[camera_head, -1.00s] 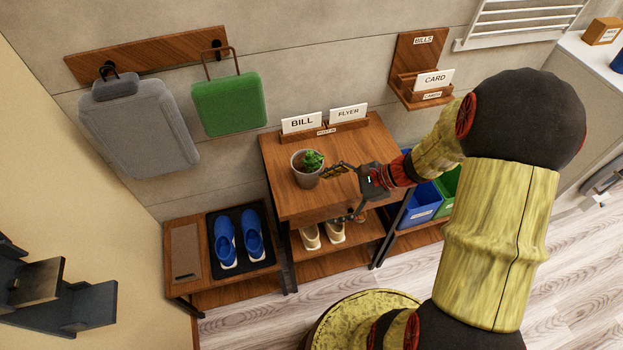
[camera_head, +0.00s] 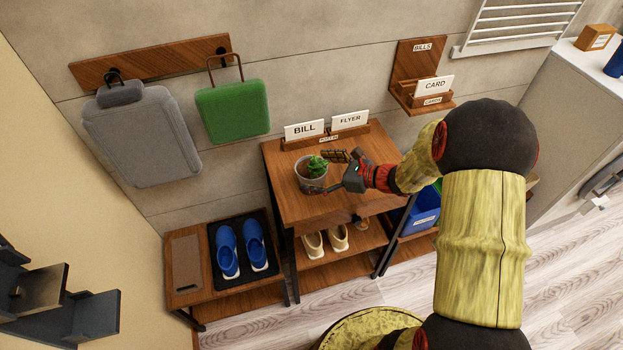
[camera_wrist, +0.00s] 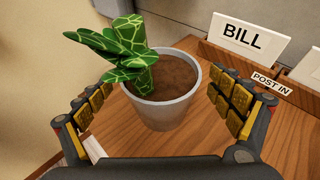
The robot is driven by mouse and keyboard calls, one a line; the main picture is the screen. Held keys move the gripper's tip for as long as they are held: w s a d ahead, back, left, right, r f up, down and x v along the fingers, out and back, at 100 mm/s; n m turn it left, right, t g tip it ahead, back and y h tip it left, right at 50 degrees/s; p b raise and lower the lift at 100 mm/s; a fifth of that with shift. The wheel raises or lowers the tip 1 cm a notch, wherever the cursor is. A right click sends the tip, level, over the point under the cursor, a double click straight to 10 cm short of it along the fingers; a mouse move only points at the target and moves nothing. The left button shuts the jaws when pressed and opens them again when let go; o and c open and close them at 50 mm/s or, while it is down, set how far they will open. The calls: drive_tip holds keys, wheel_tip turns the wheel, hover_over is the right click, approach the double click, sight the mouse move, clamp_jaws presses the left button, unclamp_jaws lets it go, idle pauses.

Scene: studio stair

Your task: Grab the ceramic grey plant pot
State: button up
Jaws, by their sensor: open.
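The grey plant pot (camera_head: 312,180) stands upright on the wooden table (camera_head: 290,207), near its left side. It holds brown soil and a green leafy plant. In the wrist view the pot (camera_wrist: 164,112) sits between the two finger pads, with a gap on each side. My gripper (camera_wrist: 166,112) is open and empty around it. In the head view my gripper (camera_head: 330,172) reaches in from the right, with a finger by the pot's back right and another by its front right.
A wooden post holder with a BILL card (camera_head: 304,130) and a FLYER card (camera_head: 350,121) stands behind the pot. In the wrist view the BILL card (camera_wrist: 248,38) is close to the right finger. Blue shoes (camera_head: 242,250) rest on a low bench at left.

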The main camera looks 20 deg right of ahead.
drive_tip(key=shift+x, duration=0.85)
drive_tip(key=c, duration=1.7)
